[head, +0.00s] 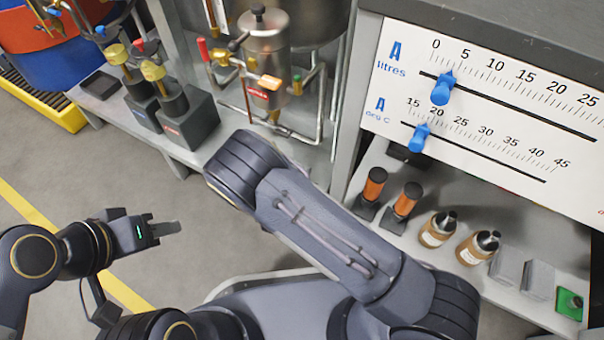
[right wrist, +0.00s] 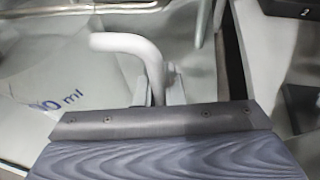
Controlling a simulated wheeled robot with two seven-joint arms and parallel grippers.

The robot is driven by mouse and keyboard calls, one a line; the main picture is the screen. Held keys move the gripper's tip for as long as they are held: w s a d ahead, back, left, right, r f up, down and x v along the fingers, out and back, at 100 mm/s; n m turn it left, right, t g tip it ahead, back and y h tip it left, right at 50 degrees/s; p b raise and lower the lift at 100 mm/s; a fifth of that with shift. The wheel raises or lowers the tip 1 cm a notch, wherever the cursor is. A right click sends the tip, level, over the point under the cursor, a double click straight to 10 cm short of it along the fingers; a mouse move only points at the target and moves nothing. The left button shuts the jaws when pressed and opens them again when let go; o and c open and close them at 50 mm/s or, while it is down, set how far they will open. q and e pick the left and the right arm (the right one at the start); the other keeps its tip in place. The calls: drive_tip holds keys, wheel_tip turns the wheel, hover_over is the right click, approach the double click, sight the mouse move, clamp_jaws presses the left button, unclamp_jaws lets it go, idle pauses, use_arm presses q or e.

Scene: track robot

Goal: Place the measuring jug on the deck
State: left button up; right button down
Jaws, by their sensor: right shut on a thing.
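The measuring jug (right wrist: 98,115) fills the left of the right wrist view, pale and translucent, with part of a blue "ml" marking. Its grey-white curved handle (right wrist: 120,42) is between the fingers of my right gripper (right wrist: 160,95), which is shut on it. In the head view my right forearm hides the jug and right gripper. My left gripper (head: 158,228) hangs over the floor at left, apart from everything; its finger gap is not clear. A light grey deck (head: 215,135) runs along the back under the valves and vessel; I cannot tell whether the jug touches it.
Two valve blocks (head: 188,120) and a metal vessel (head: 267,50) with pipes stand at the back. A scale panel (head: 490,95) with blue sliders overhangs a shelf (head: 510,296) holding bottles (head: 437,230) and orange-topped holders (head: 374,186). Open floor (head: 60,150) lies left.

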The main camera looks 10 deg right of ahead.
drive_tip(key=c, duration=1.5)
unclamp_jaws()
drive_tip(key=shift+f, duration=0.1)
drive_tip(key=p+v, duration=0.4)
drive_tip(key=v, duration=0.8)
drive_tip(key=shift+s, duration=0.1)
